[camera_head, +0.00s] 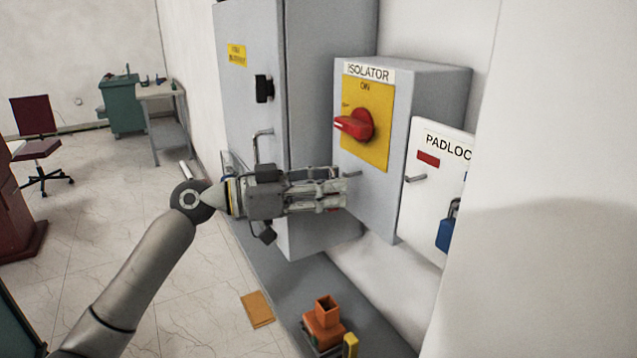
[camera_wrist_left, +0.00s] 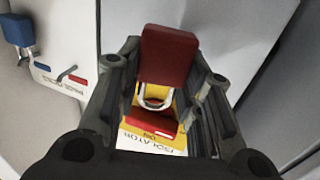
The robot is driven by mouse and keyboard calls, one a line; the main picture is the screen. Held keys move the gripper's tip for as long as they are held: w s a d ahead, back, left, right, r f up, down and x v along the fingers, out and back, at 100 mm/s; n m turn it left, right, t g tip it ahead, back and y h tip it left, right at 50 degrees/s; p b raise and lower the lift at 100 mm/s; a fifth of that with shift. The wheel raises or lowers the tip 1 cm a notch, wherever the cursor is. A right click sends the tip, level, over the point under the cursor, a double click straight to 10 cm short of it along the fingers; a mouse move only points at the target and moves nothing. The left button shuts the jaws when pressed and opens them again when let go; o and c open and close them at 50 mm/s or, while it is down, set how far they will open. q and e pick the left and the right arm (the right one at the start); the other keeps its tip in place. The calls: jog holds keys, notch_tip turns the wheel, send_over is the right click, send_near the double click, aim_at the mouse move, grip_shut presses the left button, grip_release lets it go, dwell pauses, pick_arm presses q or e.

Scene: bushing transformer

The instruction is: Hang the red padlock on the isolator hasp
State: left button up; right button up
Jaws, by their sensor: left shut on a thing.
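My left gripper (camera_head: 338,190) is in front of the lower part of the grey isolator box (camera_head: 365,190), below the red rotary handle (camera_head: 355,125). It is shut on the red padlock (camera_wrist_left: 168,56), which sits between the fingers in the left wrist view. The padlock's metal shackle (camera_wrist_left: 155,97) points toward the yellow isolator plate (camera_wrist_left: 180,100). In the head view the fingers hide almost all of the padlock. A short metal hasp peg (camera_head: 352,174) sticks out of the box just above the fingertips. I cannot tell whether the shackle is around it. My right gripper is not in view.
A white padlock board (camera_head: 437,160) is right of the isolator, with an empty peg (camera_head: 416,178) and a blue padlock (camera_head: 446,232). A tall grey cabinet (camera_head: 240,100) stands left. Below are an orange object (camera_head: 324,325) and a grey ledge (camera_head: 280,300). Open floor lies left.

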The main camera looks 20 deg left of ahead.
pick_arm(q)
jog(key=w+d, duration=0.1)
jog(key=w+d+f, duration=0.1)
jog(key=shift+w+d+b, duration=0.25)
jog(key=shift+d+b, duration=0.05)
jog(key=shift+b, duration=0.1)
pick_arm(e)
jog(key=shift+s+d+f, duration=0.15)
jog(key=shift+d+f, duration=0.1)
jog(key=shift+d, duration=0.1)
pick_arm(q)
jog(key=shift+f, duration=0.1)
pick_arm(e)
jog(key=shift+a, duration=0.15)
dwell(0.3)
pick_arm(q)
jog(key=o, duration=1.1)
jog(key=shift+d, duration=0.1)
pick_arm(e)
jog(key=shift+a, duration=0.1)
pick_arm(q)
jog(key=shift+w, duration=0.1)
